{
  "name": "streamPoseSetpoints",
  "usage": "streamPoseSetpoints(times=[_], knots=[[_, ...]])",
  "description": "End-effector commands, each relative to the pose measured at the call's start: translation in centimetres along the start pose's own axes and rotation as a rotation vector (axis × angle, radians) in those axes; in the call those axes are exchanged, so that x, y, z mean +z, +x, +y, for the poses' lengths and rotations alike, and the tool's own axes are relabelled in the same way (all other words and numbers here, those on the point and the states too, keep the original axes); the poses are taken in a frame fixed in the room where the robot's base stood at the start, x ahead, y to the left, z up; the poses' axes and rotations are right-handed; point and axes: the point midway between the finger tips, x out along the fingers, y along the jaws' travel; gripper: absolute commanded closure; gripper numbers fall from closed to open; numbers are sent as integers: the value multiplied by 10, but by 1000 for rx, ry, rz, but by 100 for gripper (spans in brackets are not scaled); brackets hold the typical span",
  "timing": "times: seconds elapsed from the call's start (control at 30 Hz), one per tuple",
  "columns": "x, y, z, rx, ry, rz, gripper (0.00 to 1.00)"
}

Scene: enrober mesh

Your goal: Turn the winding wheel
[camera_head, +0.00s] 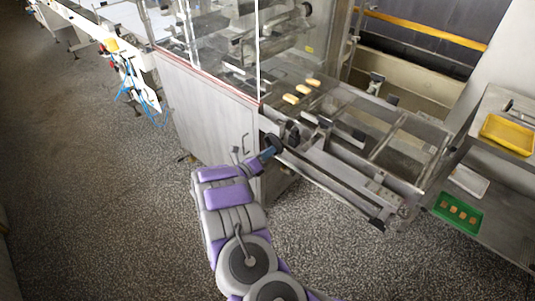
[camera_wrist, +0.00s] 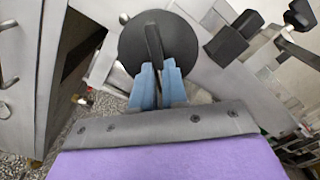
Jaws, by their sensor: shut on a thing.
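The winding wheel is a dark round disc with a raised bar across its face; it fills the upper middle of the wrist view (camera_wrist: 182,38). My gripper (camera_wrist: 156,72) has blue fingers, and they are shut on the lower end of that bar. In the head view my gripper (camera_head: 271,147) is at the near left end of the machine's mesh frame. The wheel (camera_head: 291,132) is small there and partly hard to make out. The lower part of the disc is hidden behind my fingers in the wrist view.
The mesh conveyor frame (camera_head: 345,175) extends right from the wheel, with several pale pieces on the machine behind. A grey cabinet (camera_head: 205,110) with a handle stands left. A shelf unit at right holds a yellow tray (camera_head: 509,134) and green tray (camera_head: 440,205). Speckled floor in front is clear.

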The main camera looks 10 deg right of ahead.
Motion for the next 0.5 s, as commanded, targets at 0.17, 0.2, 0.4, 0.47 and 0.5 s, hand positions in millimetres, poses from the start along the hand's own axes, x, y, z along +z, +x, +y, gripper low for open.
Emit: streamPoseSetpoints(times=[0.17, 0.2, 0.4, 0.47, 0.5], knots=[[-4, -1, 5, 7, 117, 7, 100], [-4, -1, 5, 8, 139, 7, 100], [-4, -1, 6, 6, 224, 9, 100], [-4, -1, 6, 7, 239, 8, 100], [-4, -1, 6, 7, 247, 8, 100]])
